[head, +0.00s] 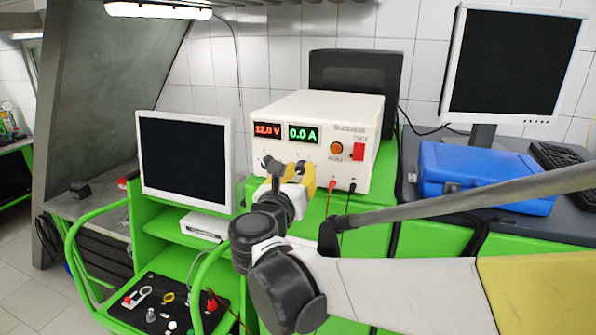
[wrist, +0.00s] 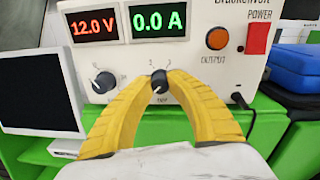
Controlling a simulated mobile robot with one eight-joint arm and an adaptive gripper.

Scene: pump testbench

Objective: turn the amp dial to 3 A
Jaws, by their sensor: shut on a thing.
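The white power supply (head: 318,112) stands on the green bench, its displays reading 12.0 V in red and 0.0 A in green. The amp dial (wrist: 159,77) is a small black knob below the green amp display (wrist: 159,22) in the wrist view. My gripper (wrist: 159,88) has yellow fingers on either side of this dial and is shut on it. A second black dial (wrist: 103,82) sits to the left, below the red volt display (wrist: 94,28), clear of the fingers. In the head view my gripper (head: 297,172) is at the front panel and hides the amp dial.
An orange output button (wrist: 217,39) and a red power switch (wrist: 257,38) are at the panel's right. Red and black leads (head: 330,186) hang from the lower front. A monitor (head: 185,160) stands left, a blue case (head: 480,175) right.

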